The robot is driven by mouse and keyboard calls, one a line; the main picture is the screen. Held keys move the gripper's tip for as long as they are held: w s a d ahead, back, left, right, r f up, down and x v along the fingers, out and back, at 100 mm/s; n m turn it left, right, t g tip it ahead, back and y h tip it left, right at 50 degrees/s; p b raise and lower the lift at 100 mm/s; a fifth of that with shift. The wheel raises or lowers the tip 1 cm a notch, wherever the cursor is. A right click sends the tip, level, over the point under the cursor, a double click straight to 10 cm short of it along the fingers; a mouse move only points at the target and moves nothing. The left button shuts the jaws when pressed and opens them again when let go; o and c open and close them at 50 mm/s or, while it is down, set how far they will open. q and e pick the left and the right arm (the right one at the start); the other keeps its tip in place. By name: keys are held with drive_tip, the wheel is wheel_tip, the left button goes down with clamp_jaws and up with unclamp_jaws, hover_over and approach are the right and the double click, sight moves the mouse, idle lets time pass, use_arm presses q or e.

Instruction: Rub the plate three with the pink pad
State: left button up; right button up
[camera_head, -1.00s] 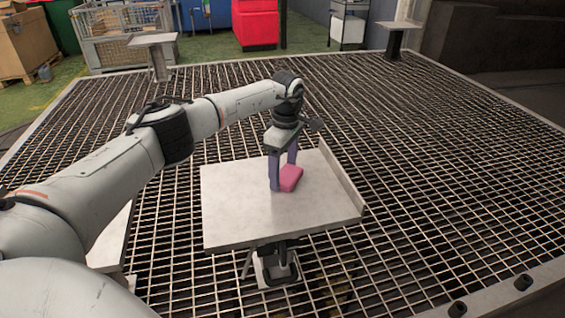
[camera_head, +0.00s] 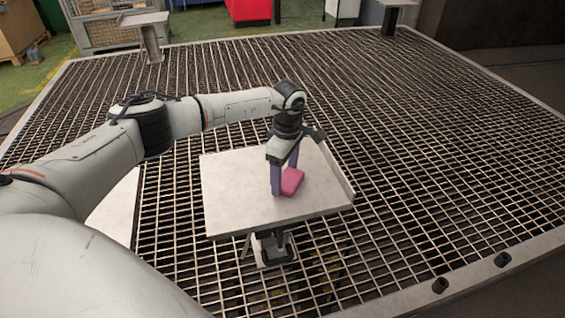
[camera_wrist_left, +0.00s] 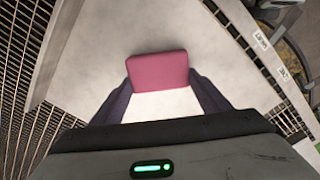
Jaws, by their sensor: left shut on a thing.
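My left gripper (camera_head: 284,181) is shut on the pink pad (camera_head: 292,182), one purple finger on each side. The pad sits low over a pale square plate (camera_head: 232,190) and looks to be touching it, right of the plate's middle. The plate stands on a post and has a raised lip along its right edge. In the left wrist view the pad (camera_wrist_left: 158,71) lies between the fingertips, over the pale plate (camera_wrist_left: 110,35). Small labels show at the right there; I cannot read them surely. My right gripper is not in view.
A dark metal grating surrounds the plate. Another pale plate (camera_head: 112,212) lies at the left, partly behind my left arm. Two more stand at the back, one left (camera_head: 143,20) and one right. A red bin (camera_head: 250,8) is beyond the grating. The grating to the right is clear.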

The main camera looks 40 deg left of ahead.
sight(290, 191)
use_arm(q)
drive_tip(key=shift+s+d+f, duration=0.15)
drive_tip(key=shift+s+d, duration=0.15)
drive_tip(key=shift+s, duration=0.05)
drive_tip(key=shift+s+d+r+p, duration=0.25)
drive_tip(key=shift+s+d+p, duration=0.35)
drive_tip(key=shift+p, duration=0.4)
drive_tip(key=shift+s+d+p, duration=0.75)
drive_tip(key=shift+d+p, duration=0.15)
drive_tip(key=shift+d, duration=0.2)
drive_tip(key=shift+s+d+f+p, duration=0.1)
drive_tip(key=shift+s+d+p, duration=0.3)
drive_tip(key=shift+d, duration=0.2)
drive_tip(key=shift+s+d+f, duration=0.15)
drive_tip(key=shift+s+d, duration=0.1)
wheel_tip(290, 191, up, 2)
drive_tip(key=shift+r+p, duration=0.2)
drive_tip(key=shift+p, duration=0.65)
drive_tip(key=shift+r, duration=1.9)
